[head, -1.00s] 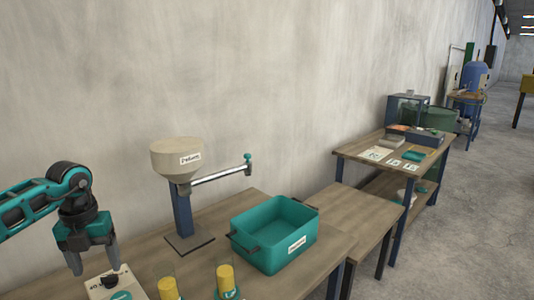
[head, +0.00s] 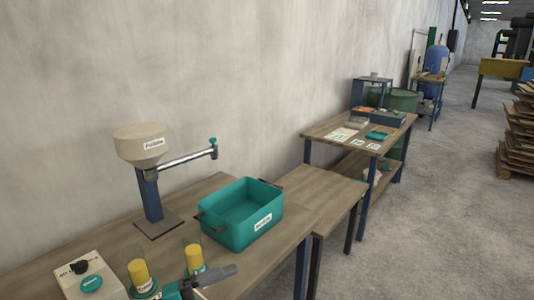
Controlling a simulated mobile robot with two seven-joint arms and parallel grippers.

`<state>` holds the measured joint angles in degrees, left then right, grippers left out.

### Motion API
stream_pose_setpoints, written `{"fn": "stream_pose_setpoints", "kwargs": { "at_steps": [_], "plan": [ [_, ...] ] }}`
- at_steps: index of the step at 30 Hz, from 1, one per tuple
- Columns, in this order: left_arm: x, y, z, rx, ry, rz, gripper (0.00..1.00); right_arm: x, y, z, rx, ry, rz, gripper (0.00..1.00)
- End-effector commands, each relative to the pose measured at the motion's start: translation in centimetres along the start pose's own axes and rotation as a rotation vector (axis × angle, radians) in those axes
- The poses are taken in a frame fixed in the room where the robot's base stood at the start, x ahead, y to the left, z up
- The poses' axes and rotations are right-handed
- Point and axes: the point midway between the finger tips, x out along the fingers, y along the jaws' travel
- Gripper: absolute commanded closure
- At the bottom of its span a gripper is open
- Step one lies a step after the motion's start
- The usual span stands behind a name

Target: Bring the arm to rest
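No other gripper shows.
A wooden table holds a white box with a black knob and teal button (head: 77,266), another yellow cylinder (head: 139,271), a beige hopper on a blue post (head: 142,143) and a teal bin (head: 240,231). A farther table (head: 328,128) stands right. Stacked sheets (head: 517,133) stand at the far right.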

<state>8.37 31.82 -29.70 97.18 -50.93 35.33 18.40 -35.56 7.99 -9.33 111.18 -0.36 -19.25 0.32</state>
Motion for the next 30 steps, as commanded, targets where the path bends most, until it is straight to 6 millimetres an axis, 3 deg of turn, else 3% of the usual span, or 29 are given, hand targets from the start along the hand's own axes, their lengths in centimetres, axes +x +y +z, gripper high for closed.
{"fn": "stream_pose_setpoints", "kwargs": {
  "at_steps": [5, 8, 11, 15, 18, 22, 30],
  "plan": [
    [-2.7, 2.1, 1.8, -0.375, -0.306, -0.305, 0.28, 0.0, -0.1, 0.0, 0.003, 0.0, 0.0, 0.57],
    [-5.8, 5.3, 3.1, -0.6, -0.516, -0.409, 0.28, 0.0, -0.1, 0.0, 0.002, 0.0, 0.0, 0.57],
    [-9.4, 9.7, 3.6, -0.82, -0.722, -0.46, 0.28, 0.0, -0.1, 0.0, 0.002, 0.0, -0.001, 0.57],
    [-13.6, 15.5, 2.5, -1.07, -0.94, -0.471, 0.28, 0.0, -0.1, 0.1, 0.002, -0.001, -0.001, 0.57],
    [-15.3, 18.2, 1.4, -1.179, -1.03, -0.46, 0.28, -0.1, -0.1, 0.1, 0.0, -0.003, -0.001, 0.57],
    [-16.2, 19.5, 0.8, -1.239, -1.074, -0.453, 0.28, -0.1, 0.0, 0.2, -0.002, -0.005, -0.001, 0.57],
    [-16.2, 19.6, 0.7, -1.242, -1.077, -0.45, 0.28, -0.1, 0.0, 0.3, -0.003, -0.006, -0.001, 0.57]
  ]
}}
